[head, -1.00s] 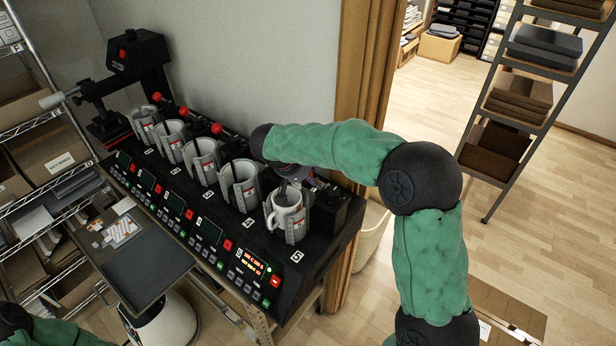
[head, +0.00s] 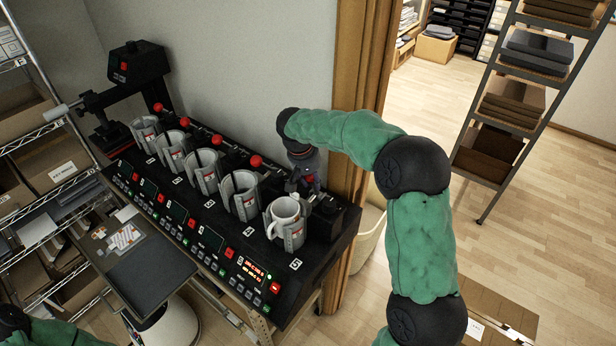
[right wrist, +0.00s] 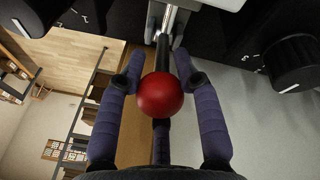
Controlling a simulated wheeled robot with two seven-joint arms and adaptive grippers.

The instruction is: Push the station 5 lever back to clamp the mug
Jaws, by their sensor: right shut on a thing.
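The station 5 press (head: 296,240) is at the right end of the black bench unit, with a white mug (head: 283,208) upright in its grey cradle. My right gripper (head: 306,182) is behind this mug, at the station 5 lever. The dark lever rod (right wrist: 162,50) runs from the knob to the press. In the head view the knob is hidden by the gripper. My left gripper is out of view.
Several more stations with grey cradles stand in a row to the left; the station 4 lever knob (head: 256,161) is close to my right gripper. A wall and wooden door frame (head: 358,100) rise behind. A dark tray (head: 150,272) is at the front left.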

